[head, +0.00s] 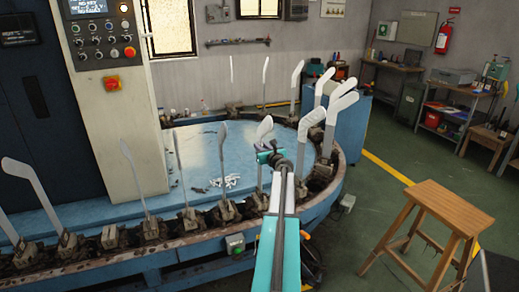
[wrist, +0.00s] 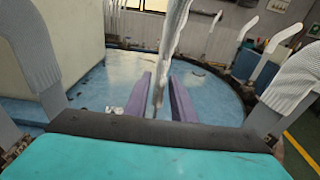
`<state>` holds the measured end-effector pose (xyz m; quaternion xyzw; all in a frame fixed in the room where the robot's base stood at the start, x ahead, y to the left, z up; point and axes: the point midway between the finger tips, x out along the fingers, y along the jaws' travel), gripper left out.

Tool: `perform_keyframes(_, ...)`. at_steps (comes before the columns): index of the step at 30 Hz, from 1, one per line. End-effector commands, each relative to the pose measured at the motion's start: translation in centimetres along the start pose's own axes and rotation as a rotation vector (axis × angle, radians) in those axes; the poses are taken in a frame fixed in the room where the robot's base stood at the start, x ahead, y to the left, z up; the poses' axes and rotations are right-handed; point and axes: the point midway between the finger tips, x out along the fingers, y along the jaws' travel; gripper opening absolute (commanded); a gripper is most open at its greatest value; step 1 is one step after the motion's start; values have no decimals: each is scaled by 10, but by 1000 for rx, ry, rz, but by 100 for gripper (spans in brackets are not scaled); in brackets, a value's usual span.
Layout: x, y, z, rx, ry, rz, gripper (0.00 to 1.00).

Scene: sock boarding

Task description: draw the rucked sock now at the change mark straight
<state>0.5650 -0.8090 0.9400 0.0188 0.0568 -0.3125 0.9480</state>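A pale sock on an upright board (head: 264,131) stands at the near rim of the round blue machine, just past my gripper (head: 270,156) in the head view. In the wrist view, the narrow edge of a greyish sock-covered board (wrist: 172,40) rises between the two purple fingers of my gripper (wrist: 161,88). The fingers stand apart, one on each side, with a gap visible to each. The sock's surface looks uneven, but its folds are too small to make out. The lower part of the board is hidden behind my gripper. I cannot tell which spot is the change mark.
Boards with ribbed pale socks stand close on the left (wrist: 33,45) and right (wrist: 292,82) in the wrist view. Bare boards (head: 133,168) line the left rim. A control cabinet (head: 118,110) stands at left, a wooden stool (head: 447,205) at right.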

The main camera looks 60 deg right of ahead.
Motion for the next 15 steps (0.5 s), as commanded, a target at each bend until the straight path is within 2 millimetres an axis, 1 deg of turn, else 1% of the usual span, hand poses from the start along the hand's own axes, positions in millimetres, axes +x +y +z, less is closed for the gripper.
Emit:
perform_keyframes(1,0,0,0,0,0,0,14)
perform_keyframes(3,0,0,0,0,0,0,2)
perform_keyframes(4,0,0,0,0,0,0,0)
perform_keyframes(15,0,0,0,0,0,0,0)
